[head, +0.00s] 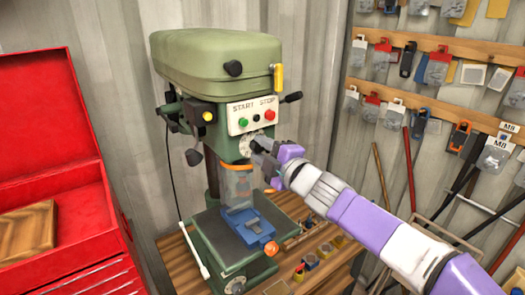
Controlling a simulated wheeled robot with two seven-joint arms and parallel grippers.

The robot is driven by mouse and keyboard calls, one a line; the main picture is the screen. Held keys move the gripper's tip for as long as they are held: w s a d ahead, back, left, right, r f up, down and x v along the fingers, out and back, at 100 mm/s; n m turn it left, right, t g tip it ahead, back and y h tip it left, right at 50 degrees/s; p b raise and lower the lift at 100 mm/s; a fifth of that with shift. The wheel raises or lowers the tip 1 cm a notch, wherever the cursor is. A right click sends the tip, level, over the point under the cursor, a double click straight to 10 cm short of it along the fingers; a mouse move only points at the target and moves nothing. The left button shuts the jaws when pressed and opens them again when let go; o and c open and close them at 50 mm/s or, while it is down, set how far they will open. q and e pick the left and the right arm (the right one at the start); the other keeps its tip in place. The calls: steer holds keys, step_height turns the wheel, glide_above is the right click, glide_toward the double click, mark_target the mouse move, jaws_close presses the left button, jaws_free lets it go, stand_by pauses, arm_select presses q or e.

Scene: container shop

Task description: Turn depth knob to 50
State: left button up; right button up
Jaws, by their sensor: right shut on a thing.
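A green drill press (215,75) stands on a wooden bench, with a white START/STOP panel (252,113) on its front. Just below the panel is the pale round depth knob (245,146), partly hidden by my right gripper. My right gripper (257,146) reaches in from the right on its purple and white arm. Its dark fingers are shut at the knob. The knob's scale is too small to read. My left gripper is not in view.
A red tool chest (60,160) stands open at the left. A blue vise (252,229) sits on the press table below a clear guard (238,188). Small parts lie on the wooden bench (180,262). Tools and packets hang on the right wall.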

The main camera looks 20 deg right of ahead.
steer(key=o, duration=1)
steer(key=shift+o, duration=0.2)
